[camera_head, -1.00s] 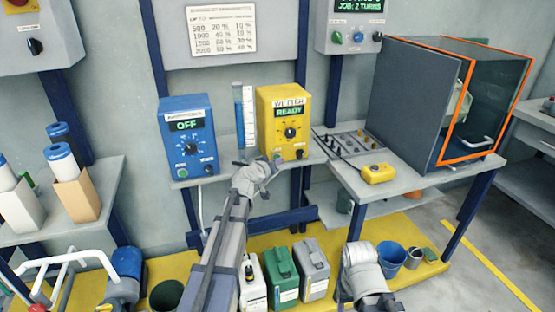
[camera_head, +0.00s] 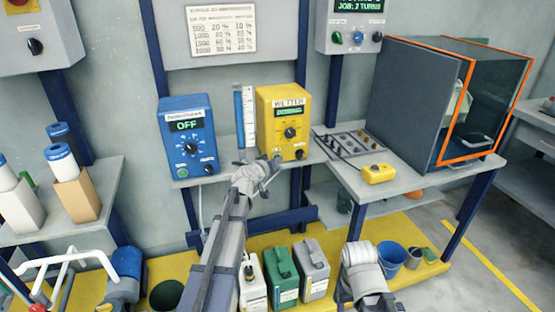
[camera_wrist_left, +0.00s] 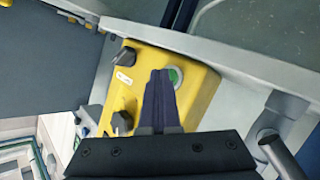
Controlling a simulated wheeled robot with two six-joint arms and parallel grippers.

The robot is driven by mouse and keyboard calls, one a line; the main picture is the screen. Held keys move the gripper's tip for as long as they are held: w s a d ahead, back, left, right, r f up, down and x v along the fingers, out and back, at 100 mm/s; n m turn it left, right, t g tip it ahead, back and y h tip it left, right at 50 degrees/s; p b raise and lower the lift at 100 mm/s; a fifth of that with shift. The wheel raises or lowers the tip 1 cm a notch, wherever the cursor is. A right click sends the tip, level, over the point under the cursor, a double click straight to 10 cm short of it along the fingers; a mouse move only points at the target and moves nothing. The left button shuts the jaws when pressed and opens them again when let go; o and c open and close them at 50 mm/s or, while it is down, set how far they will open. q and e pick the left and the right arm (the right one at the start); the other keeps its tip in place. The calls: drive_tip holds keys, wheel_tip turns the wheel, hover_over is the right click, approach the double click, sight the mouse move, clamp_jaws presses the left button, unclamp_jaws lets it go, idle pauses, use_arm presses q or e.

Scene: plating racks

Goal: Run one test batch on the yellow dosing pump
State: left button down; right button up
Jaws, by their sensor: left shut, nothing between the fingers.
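The yellow dosing pump (camera_head: 284,110) stands on the middle bench, with a black knob and a lit green display too small to read surely. My left gripper (camera_head: 271,166) is shut and empty at the pump's lower front left. In the left wrist view the closed fingers (camera_wrist_left: 160,80) lie over the pump's front (camera_wrist_left: 200,95), their tips beside the green button (camera_wrist_left: 176,74) and partly covering it. I cannot tell whether they touch it. A measuring cylinder (camera_head: 239,125) stands left of the pump. My right gripper is not seen.
A blue pump (camera_head: 187,118) showing OFF stands to the left. A dosing chart (camera_head: 221,30) hangs above. A yellow pendant box (camera_head: 380,173) and an orange-framed cabinet (camera_head: 415,105) are on the right bench. Several canisters (camera_head: 282,275) stand below.

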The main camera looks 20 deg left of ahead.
use_arm(q)
drive_tip(key=shift+s+d, duration=0.45)
drive_tip(key=shift+s, duration=0.25)
drive_tip(key=shift+s, duration=0.1)
drive_tip(key=s+d, duration=0.1)
drive_tip(key=s, duration=0.1)
drive_tip(key=s+d, duration=0.2)
idle(0.3)
drive_tip(key=shift+a, duration=0.1)
idle(0.3)
